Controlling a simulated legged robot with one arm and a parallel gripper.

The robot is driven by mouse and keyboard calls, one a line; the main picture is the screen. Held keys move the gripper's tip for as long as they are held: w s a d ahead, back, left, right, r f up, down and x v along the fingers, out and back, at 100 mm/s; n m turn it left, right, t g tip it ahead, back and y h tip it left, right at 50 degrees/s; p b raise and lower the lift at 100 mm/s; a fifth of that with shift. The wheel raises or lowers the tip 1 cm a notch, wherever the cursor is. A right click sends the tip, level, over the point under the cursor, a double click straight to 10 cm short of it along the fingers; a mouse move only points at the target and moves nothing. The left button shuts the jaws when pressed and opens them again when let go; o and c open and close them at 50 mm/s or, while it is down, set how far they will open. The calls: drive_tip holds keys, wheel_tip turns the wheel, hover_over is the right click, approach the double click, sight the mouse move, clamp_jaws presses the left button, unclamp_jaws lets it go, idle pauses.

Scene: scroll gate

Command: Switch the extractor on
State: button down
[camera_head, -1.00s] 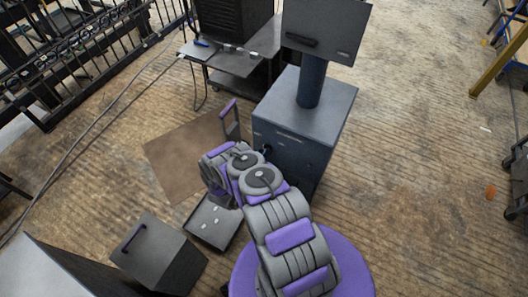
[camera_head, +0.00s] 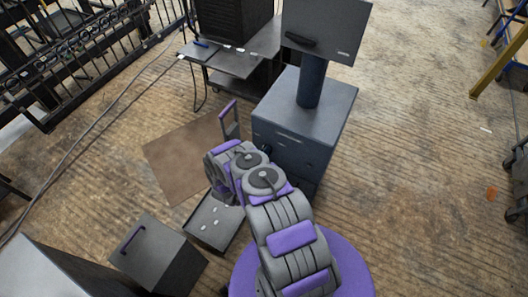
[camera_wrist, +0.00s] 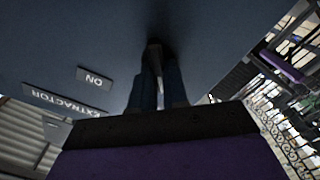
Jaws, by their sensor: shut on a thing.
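The extractor is a blue-grey cabinet (camera_head: 312,105) with a round column and a flat grey panel on top. In the wrist view its blue-grey face (camera_wrist: 70,30) fills the upper part. Two labels there read upside down: "ON" (camera_wrist: 94,77) and "EXTRACTOR" (camera_wrist: 64,101). My gripper (camera_wrist: 157,75) is at that face, its fingers shut on a small dark switch (camera_wrist: 155,48). The fingers hide most of the switch, and I cannot tell its exact position. In the head view my arm hides most of the gripper.
A grey tray (camera_head: 228,238) with small pale pieces and a grey box with a purple handle (camera_head: 158,250) stand left of my arm. A brown mat (camera_head: 180,160) lies behind them. A dark bench (camera_head: 238,64) stands at the back.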

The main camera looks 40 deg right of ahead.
drive_tip(key=shift+a, duration=0.1)
idle(0.3)
drive_tip(key=shift+s+d+f+m+p, duration=0.1)
drive_tip(key=shift+s+m+p, duration=0.15)
drive_tip(key=shift+m, duration=2.35)
drive_tip(key=shift+s+d+m+p, duration=0.1)
drive_tip(key=shift+m+p, duration=0.1)
drive_tip(key=shift+m, duration=2.4)
drive_tip(key=shift+s+f+m+p, duration=0.1)
drive_tip(key=shift+s+m+p, duration=0.15)
drive_tip(key=shift+m, duration=2.35)
drive_tip(key=c, duration=1.1)
unclamp_jaws()
drive_tip(key=shift+r, duration=0.1)
drive_tip(key=v, duration=1.7)
drive_tip(key=shift+s+a+b, duration=0.1)
drive_tip(key=shift+a+b, duration=0.05)
drive_tip(key=shift+b, duration=0.15)
